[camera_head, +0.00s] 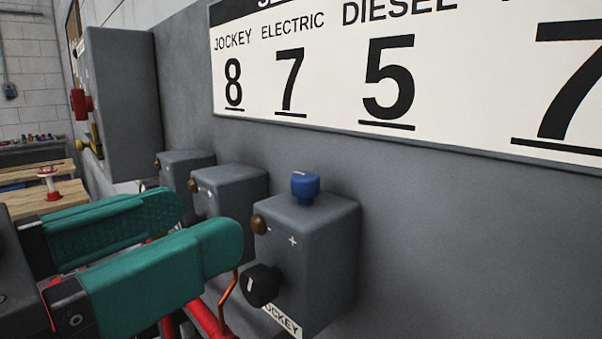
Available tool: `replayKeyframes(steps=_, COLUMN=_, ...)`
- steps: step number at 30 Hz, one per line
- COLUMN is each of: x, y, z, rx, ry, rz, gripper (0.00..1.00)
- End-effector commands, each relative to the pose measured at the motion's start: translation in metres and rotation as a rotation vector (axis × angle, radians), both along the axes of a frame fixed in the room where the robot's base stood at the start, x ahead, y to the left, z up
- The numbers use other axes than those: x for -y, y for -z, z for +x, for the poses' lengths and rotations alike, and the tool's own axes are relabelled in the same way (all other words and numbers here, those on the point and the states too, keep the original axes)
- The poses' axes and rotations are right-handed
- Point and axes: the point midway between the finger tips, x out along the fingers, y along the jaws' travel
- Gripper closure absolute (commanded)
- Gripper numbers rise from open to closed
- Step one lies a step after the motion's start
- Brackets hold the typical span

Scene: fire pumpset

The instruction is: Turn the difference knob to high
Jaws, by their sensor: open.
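The nearest grey control box (325,245) is mounted on the grey panel right of centre. A blue knob (305,187) stands on its top. A black knob (262,286) with a white mark sticks out of its front, low down, and a brass button (259,224) sits above it. Minus and plus marks show on the front face. No label reading "difference" is legible, so I cannot tell which knob bears that name. My gripper (203,226) has two green fingers, apart and empty. It is left of the box, its nearer fingertip close to the front face but apparently not touching.
Two similar grey boxes (229,188) stand farther back along the panel, partly behind my fingers. A partly hidden "JOCKEY" label (282,320) is under the black knob. Red pipes (208,318) and a copper tube (229,289) run below. A tall grey cabinet (128,100) stands at back left.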

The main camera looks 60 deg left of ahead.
Motion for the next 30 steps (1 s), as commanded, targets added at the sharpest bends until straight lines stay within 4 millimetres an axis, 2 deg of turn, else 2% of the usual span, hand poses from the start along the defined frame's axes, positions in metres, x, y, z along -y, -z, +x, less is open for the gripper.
replayKeyframes(steps=5, x=-0.005, y=-0.002, z=0.014, rx=0.002, ry=0.0, rz=0.0, gripper=0.47)
replayKeyframes(steps=18, x=-0.039, y=-0.002, z=0.08, rx=0.001, ry=0.0, rz=0.0, gripper=0.47)
replayKeyframes(steps=24, x=-0.046, y=-0.001, z=0.094, rx=0.001, ry=-0.002, rz=0.001, gripper=0.47)
replayKeyframes(steps=30, x=-0.047, y=0.0, z=0.096, rx=0.001, ry=-0.003, rz=0.003, gripper=0.47)
